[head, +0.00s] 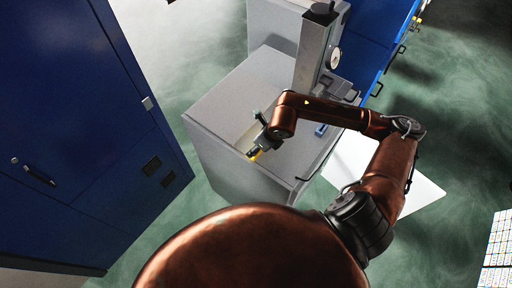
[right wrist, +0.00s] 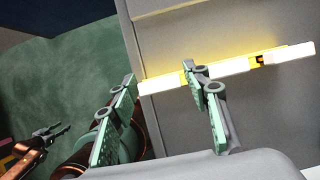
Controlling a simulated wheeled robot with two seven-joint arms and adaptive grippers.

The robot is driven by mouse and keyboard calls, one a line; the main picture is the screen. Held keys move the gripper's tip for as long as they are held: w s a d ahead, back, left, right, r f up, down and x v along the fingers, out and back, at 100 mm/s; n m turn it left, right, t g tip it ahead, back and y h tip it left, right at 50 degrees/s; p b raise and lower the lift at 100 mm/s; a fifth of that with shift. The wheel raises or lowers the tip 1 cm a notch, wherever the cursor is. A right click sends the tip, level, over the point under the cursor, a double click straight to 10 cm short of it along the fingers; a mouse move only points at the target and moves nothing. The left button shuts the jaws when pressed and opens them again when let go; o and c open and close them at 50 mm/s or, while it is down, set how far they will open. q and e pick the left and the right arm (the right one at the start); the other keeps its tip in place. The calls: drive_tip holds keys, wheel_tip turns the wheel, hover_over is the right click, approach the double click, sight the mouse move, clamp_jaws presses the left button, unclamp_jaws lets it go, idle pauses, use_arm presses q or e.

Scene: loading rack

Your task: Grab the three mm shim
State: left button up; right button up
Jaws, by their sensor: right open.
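In the right wrist view a long, thin bar (right wrist: 227,67), white and yellow with a small dark mark, lies along the grey cabinet surface. I cannot tell its thickness or read a size on it. My right gripper (right wrist: 160,76) is open, and its far finger overlaps the bar in the picture. I cannot tell whether it touches. In the head view my right gripper (head: 257,148) is over the cabinet's near edge, beside a small yellow patch (head: 253,153). My left gripper (right wrist: 54,131) shows small at the lower left of the right wrist view, away from the bar.
The grey cabinet (head: 222,160) carries an upright grey measuring stand (head: 312,50) behind my right arm. A small blue object (head: 320,129) lies on its top. A tall blue cabinet (head: 80,120) stands left, with green floor (head: 205,65) between. Blue drawers (head: 375,30) are at the back.

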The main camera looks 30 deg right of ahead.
drive_tip(key=shift+c, duration=0.5)
drive_tip(key=c, duration=0.8)
